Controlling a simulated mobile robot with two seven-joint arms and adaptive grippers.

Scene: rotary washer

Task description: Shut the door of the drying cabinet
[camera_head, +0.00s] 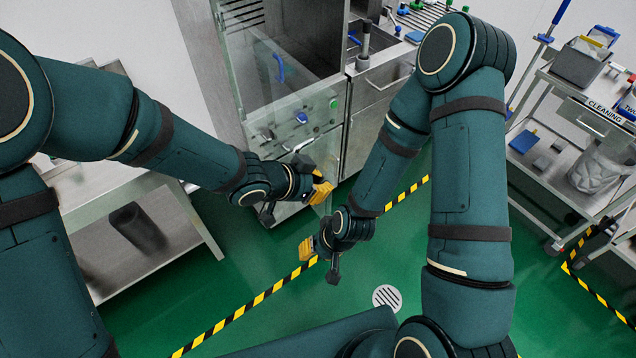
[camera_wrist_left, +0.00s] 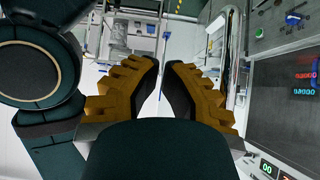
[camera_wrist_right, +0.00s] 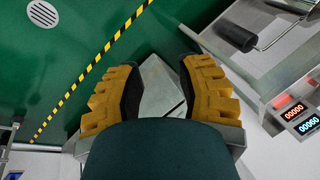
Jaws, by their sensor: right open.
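The drying cabinet (camera_head: 297,28) is a steel unit with a dark window at the top middle of the head view. Its clear door (camera_head: 227,48) stands in front of it, with a blue handle (camera_head: 280,68) visible in the pane area. The door's opening angle is hard to tell. My left gripper (camera_head: 302,198) is in front of the cabinet's lower part, below the handle; its fingers stand apart by a narrow gap in the left wrist view (camera_wrist_left: 164,75). Whether it touches the door is unclear. My right gripper (camera_head: 318,262) is open and empty, lower and over the green floor.
A steel table (camera_head: 130,235) stands at the left and a drawer unit (camera_head: 382,95) right of the cabinet. A cleaning trolley (camera_head: 545,165) is at the far right. The green floor with striped tape and a drain (camera_head: 387,298) is clear.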

